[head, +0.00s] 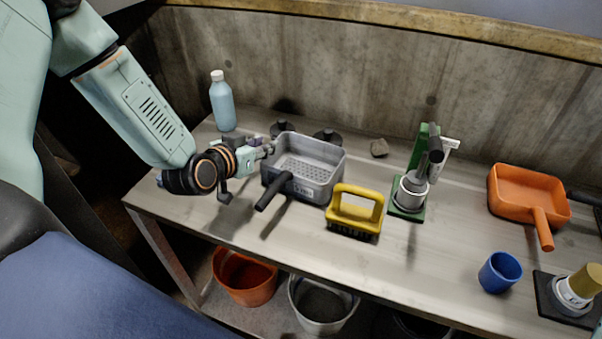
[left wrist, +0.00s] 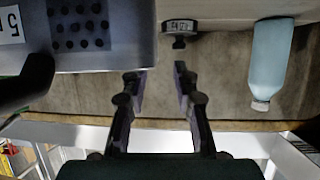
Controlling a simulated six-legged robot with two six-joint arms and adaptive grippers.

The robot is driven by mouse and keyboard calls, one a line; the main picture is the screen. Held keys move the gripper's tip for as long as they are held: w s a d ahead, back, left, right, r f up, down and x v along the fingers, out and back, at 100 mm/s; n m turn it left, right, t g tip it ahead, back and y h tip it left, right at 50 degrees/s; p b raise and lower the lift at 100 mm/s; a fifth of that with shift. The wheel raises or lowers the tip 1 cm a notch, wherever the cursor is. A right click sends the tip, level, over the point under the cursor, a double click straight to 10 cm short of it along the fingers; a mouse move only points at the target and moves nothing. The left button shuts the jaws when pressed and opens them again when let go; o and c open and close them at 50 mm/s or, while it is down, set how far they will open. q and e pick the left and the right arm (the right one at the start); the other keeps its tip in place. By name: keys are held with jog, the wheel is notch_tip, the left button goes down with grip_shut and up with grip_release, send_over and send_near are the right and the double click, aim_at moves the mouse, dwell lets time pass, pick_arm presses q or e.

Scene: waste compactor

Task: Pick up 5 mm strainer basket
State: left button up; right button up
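The grey strainer basket (head: 335,180), with a perforated floor and a dark handle pointing toward the front, stands on the bench. In the left wrist view the basket (left wrist: 130,55) fills the upper left, with part of a label reading "5". My left gripper (head: 266,151) is at the basket's back left side, close to its rim; I cannot tell if it touches. In the left wrist view the gripper (left wrist: 160,72) has its fingers apart and nothing between them, beside the basket. My right gripper is in neither view.
A blue bottle (head: 222,106) stands behind my left gripper. Dark round pieces (head: 326,137) lie behind the basket. A yellow brush (head: 358,207) sits close on its right. A green stand (head: 418,165) and an orange scoop (head: 525,188) are farther right. Buckets (head: 245,283) stand below.

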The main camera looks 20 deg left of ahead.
pick_arm(q)
jog(key=shift+w+f+b, duration=0.5)
jog(key=shift+w+f, duration=0.2)
jog(key=shift+f, duration=0.1)
jog(key=shift+w+d+f+b, duration=0.15)
jog(key=shift+w+d+b, duration=0.25)
jog(key=shift+w, duration=0.5)
jog(key=shift+w+a+f, duration=0.1)
jog(key=shift+w+f, duration=0.2)
jog(key=shift+w, duration=0.15)
jog(key=shift+s+a+r, duration=0.1)
jog(key=shift+s, duration=0.1)
jog(key=shift+c, duration=0.8)
jog(key=shift+s+r, duration=0.2)
jog(key=shift+c, duration=1.3)
jog(key=shift+w+d, duration=0.1)
jog(key=shift+d, duration=0.1)
jog(key=shift+c, duration=0.9)
jog(key=shift+w+a+f, duration=0.1)
jog(key=shift+w+f, duration=0.1)
jog(key=shift+f, duration=0.05)
grip_shut()
jog(key=shift+s, duration=0.1)
jog(key=shift+s+r, duration=0.1)
jog(key=shift+r, duration=0.05)
